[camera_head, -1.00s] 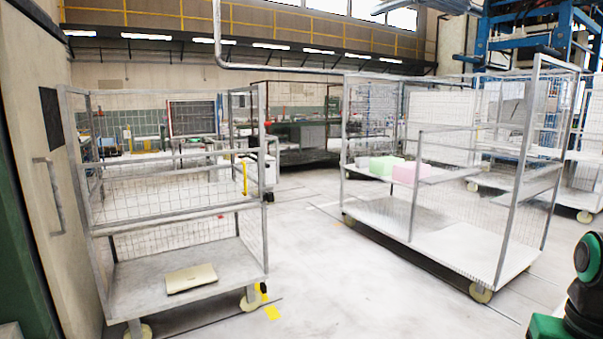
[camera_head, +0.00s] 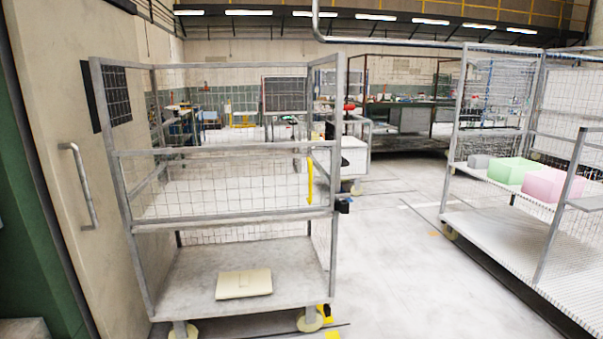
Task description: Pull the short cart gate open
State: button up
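The short cart (camera_head: 104,75) is a grey metal mesh cart standing at the left of the head view. Its gate (camera_head: 225,214) is a mesh panel with grey rails across the front at mid height, and it appears shut. A yellow strip (camera_head: 310,181) and a small black part (camera_head: 342,206) are at the gate's right end. A flat beige item (camera_head: 243,284) lies on the cart's bottom shelf. My gripper is not in view, so its state is hidden.
A longer mesh cart (camera_head: 474,215) stands at the right, with green (camera_head: 511,170) and pink (camera_head: 553,184) blocks on its shelf. Clear floor (camera_head: 405,270) lies between the carts. A door with a grey handle (camera_head: 80,186) is at the far left.

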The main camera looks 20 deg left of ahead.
aim_at(117, 156)
jog(key=u, duration=0.5)
jog(key=i, duration=1.05)
jog(key=u, duration=0.6)
